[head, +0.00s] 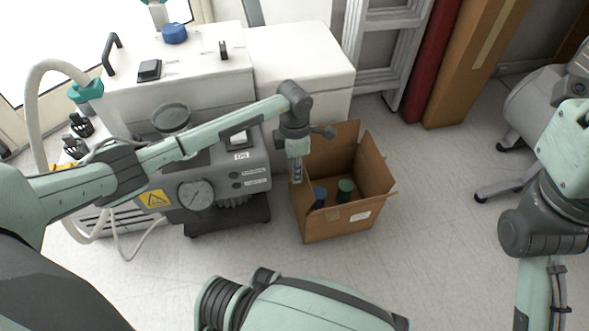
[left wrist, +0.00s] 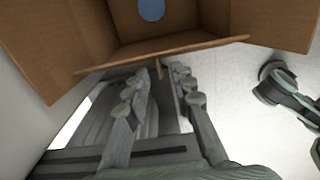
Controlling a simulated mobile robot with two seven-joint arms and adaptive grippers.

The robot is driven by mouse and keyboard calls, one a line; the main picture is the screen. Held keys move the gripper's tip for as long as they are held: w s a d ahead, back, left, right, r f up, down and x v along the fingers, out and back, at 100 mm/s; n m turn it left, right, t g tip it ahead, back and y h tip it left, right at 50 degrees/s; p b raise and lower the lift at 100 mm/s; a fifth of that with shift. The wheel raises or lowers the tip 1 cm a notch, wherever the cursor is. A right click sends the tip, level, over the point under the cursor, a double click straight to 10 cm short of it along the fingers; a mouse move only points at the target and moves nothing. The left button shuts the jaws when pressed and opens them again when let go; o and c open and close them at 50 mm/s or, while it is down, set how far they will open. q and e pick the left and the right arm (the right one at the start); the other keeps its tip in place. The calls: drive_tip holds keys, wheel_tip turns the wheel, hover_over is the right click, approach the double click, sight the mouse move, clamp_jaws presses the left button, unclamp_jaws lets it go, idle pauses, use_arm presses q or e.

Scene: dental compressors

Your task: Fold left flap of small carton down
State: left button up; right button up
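The small brown carton (head: 333,228) stands open on the floor in the head view, with its flaps raised around the opening. Inside it are a blue-topped item (head: 320,194) and a green-topped item (head: 345,187). My left gripper (head: 296,178) points down at the carton's left side, over the left flap, and partly hides it. In the left wrist view my left gripper (left wrist: 162,75) has its fingers apart, close below the carton's edge (left wrist: 170,49). Whether a finger touches the flap cannot be told. My right gripper is out of view.
A ladder (head: 385,45), a red roll (head: 432,60) and a tall brown box (head: 475,60) stand behind. Floor (head: 430,220) to the right is clear.

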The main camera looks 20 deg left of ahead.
use_arm(q)
drive_tip(key=shift+c, duration=0.5)
clamp_jaws()
drive_tip(key=d+g+y, duration=0.1)
drive_tip(key=w+d+g+y+b, duration=0.1)
drive_tip(key=y, duration=0.1)
drive_tip(key=shift+w, duration=0.25)
drive_tip(key=shift+w+d+f+g+y, duration=0.2)
drive_tip(key=shift+d+g+y, duration=0.2)
drive_tip(key=shift+y, duration=0.2)
drive_tip(key=shift+w+d+f+g+y, duration=0.2)
drive_tip(key=shift+d+g+y, duration=0.2)
drive_tip(key=shift+y, duration=0.2)
drive_tip(key=shift+f, duration=0.1)
drive_tip(key=shift+o, duration=0.5)
unclamp_jaws()
drive_tip(key=v, duration=0.7)
drive_tip(key=shift+w+d, duration=0.2)
drive_tip(key=shift+d, duration=0.1)
